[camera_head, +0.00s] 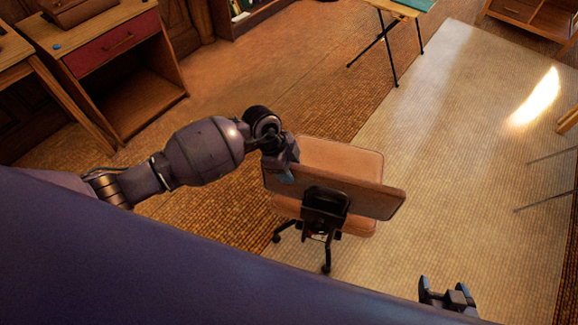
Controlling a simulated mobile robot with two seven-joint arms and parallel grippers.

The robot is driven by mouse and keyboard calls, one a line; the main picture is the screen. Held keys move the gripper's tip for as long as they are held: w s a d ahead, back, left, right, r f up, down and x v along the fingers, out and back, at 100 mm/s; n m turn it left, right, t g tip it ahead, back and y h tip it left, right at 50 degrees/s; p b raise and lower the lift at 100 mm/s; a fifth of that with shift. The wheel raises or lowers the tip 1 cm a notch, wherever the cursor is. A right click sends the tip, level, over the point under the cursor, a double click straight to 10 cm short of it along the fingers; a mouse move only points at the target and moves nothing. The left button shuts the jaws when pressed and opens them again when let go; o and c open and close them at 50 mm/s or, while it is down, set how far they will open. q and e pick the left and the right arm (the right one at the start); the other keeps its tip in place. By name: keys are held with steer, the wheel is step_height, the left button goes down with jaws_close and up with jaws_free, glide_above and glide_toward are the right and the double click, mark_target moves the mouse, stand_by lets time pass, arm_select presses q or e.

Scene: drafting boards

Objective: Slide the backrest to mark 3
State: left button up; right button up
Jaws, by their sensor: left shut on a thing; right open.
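The chair's tan backrest (368,197) faces me with its back side, in the middle of the head view. A black bracket (325,207) sits at its lower middle, and the tan seat (342,158) shows beyond it. My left gripper (284,174) is shut on the backrest at its upper left end; its fingertips are partly hidden. My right gripper (448,297) is open and empty at the bottom right, apart from the chair. The marks on the chair cannot be made out.
The chair's dark legs (325,262) stand on the pale rug (440,130). A wooden desk with a red drawer (110,45) stands at the upper left. A folding table (400,8) stands at the top.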

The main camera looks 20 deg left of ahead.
arm_select(q)
steer(key=shift+r+p, duration=0.4)
steer(key=shift+p, duration=0.6)
arm_select(e)
steer(key=r, duration=0.3)
steer(key=shift+w, duration=0.35)
arm_select(q)
steer(key=o, duration=1.3)
steer(key=shift+c, duration=0.2)
steer(key=shift+f, duration=0.1)
arm_select(e)
steer(key=shift+f, duration=0.15)
arm_select(q)
steer(key=p+v, duration=0.1)
steer(key=v, duration=0.9)
steer(key=shift+a+r, duration=0.2)
steer(key=shift+r, duration=0.15)
arm_select(e)
steer(key=shift+w+r, duration=0.1)
steer(key=shift+r, duration=0.85)
